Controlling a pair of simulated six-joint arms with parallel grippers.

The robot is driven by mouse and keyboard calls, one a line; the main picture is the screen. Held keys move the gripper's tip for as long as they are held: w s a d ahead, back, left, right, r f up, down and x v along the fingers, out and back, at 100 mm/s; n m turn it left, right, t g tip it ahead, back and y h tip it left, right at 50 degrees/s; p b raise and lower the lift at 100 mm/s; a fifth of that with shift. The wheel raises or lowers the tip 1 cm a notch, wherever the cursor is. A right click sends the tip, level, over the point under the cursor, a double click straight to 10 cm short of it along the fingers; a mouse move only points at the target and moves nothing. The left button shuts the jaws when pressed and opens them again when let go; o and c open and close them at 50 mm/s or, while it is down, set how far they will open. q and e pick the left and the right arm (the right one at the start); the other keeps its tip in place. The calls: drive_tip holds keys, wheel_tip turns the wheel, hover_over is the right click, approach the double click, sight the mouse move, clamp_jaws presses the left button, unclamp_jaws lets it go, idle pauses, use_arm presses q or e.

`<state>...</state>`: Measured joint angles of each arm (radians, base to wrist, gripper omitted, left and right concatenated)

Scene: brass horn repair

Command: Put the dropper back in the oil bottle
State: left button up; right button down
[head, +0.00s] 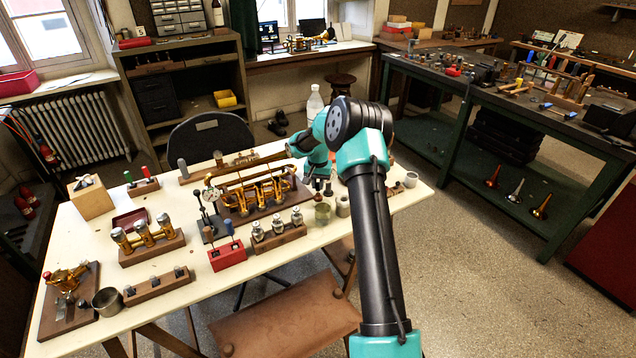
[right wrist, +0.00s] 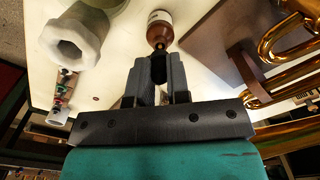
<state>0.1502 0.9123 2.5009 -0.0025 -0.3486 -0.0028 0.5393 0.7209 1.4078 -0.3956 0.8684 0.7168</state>
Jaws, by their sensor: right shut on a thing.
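The brown oil bottle (right wrist: 160,30) with a white label stands on the pale table, just beyond my right fingertips in the right wrist view. My right gripper (right wrist: 160,62) is shut on a small dark piece (right wrist: 158,70), which looks like the dropper's bulb. The dropper's lower end is hidden, so I cannot tell whether it is inside the bottle neck. In the head view my right gripper (head: 318,174) is low over the table's right part, partly covered by my own arm. My left gripper is in neither view.
A brass valve assembly (head: 260,192) on a dark board lies left of the gripper. A pale hexagonal piece with a hole (right wrist: 72,38) is close by in the wrist view. A metal cup (head: 323,212) and a block with several valves (head: 278,236) stand in front.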

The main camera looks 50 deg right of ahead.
drive_tip(key=shift+f, duration=0.8)
drive_tip(key=c, duration=1)
unclamp_jaws()
wheel_tip(320, 180, up, 17)
drive_tip(key=shift+r, duration=0.2)
idle(0.4)
